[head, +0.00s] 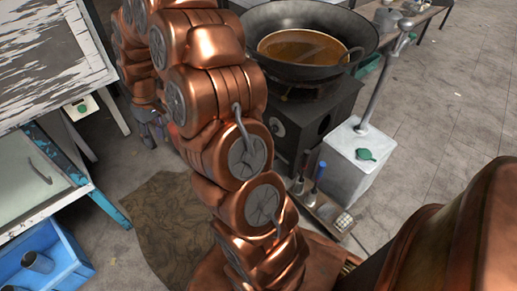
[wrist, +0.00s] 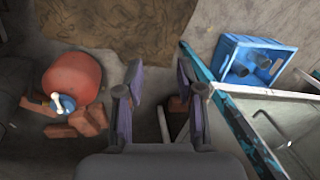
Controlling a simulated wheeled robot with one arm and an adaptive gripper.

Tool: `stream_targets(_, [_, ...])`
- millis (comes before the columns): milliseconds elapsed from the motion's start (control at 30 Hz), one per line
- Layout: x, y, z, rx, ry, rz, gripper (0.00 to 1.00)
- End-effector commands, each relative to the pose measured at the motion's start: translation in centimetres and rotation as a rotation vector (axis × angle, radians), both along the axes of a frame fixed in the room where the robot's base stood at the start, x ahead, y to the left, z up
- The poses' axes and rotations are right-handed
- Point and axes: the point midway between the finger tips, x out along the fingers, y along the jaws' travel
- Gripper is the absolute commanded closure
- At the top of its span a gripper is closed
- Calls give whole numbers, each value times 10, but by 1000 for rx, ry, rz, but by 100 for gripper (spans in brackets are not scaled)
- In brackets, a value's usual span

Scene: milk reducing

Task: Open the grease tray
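I cannot make out a grease tray for certain in either view. A dark box-shaped stove (head: 315,125) stands behind my arm in the head view, with a wide black wok (head: 265,22) of brown liquid on top. My arm hides part of the stove's left side. In the wrist view my gripper (wrist: 160,78) is open and empty, its two purple-grey fingers apart over the floor. A red rounded vessel (wrist: 72,80) with a pale valve stands left of the fingers.
A blue crate (wrist: 228,60) with dark cups sits beside a blue-edged glass-topped table (wrist: 280,115), right of my gripper. Red bricks (wrist: 60,130) lie by the vessel. A white box (head: 355,160) stands right of the stove. A brown mat (head: 165,220) covers some floor.

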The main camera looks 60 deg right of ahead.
Motion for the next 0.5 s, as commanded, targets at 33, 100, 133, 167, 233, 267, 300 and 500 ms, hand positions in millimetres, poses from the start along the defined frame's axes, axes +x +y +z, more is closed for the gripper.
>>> stream_targets(33, [9, -13, -18, 2, -4, -15, 63])
stream_targets(100, [22, -33, -38, -1, -14, -31, 63])
stream_targets(133, [28, -42, -45, -4, -21, -39, 63])
stream_targets(167, [33, -50, -53, -6, -26, -46, 63])
stream_targets(233, [41, -71, -74, -12, -33, -64, 63])
stream_targets(267, [45, -81, -82, -15, -39, -73, 63])
stream_targets(300, [50, -94, -95, -21, -43, -84, 63])
stream_targets(500, [59, -162, -158, -60, -54, -139, 63])
